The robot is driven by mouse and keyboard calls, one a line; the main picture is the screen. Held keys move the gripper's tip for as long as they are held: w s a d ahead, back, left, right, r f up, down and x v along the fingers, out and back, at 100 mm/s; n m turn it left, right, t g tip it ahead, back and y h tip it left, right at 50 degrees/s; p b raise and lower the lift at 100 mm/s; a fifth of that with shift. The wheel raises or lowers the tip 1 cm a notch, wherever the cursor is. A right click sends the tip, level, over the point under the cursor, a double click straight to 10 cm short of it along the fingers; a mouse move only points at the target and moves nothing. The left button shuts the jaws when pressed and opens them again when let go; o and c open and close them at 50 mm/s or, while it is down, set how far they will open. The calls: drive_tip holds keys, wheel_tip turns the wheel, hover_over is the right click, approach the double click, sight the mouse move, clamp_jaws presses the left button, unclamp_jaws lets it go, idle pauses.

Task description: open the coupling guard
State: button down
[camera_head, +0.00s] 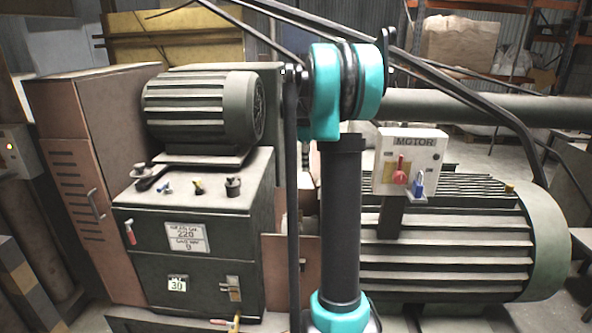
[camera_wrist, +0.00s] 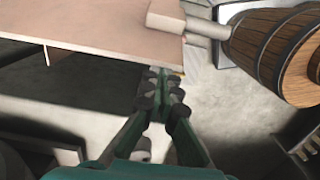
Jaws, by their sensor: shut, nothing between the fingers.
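In the wrist view my gripper (camera_wrist: 160,88) is shut and empty. Its fingertips are at the lower right corner of a flat, pinkish-tan panel (camera_wrist: 100,22), which looks like the coupling guard. I cannot tell whether they touch it. A pale block with a short rod (camera_wrist: 185,20) is at the panel's right end. In the head view a reddish-brown plate (camera_head: 283,262), likely the same guard, shows between the dark gearbox cabinet (camera_head: 190,235) and the large ribbed motor (camera_head: 440,255). My arm hides much of it, and my gripper is not visible there.
A MOTOR switch box (camera_head: 409,160) with a red knob stands on a post right of my arm. A small ribbed motor (camera_head: 203,108) sits on the cabinet. A tall brown louvred cabinet (camera_head: 75,190) is at left. A wooden barrel-like object (camera_wrist: 275,45) is right of my gripper.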

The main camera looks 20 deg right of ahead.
drive_tip(key=s+d+y, duration=0.1)
drive_tip(key=s+d, duration=0.1)
drive_tip(key=d, duration=0.3)
drive_tip(key=s+d+r+y, duration=0.1)
drive_tip(key=s+d, duration=0.1)
drive_tip(key=d, duration=0.3)
drive_tip(key=s+d+r+t, duration=0.1)
drive_tip(key=s+d, duration=0.1)
drive_tip(key=d, duration=0.4)
drive_tip(key=shift+s+y, duration=0.35)
drive_tip(key=shift+y, duration=0.05)
drive_tip(key=shift+r, duration=0.1)
drive_tip(key=a+v, duration=0.1)
drive_tip(key=v, duration=0.8)
drive_tip(key=shift+r, duration=0.35)
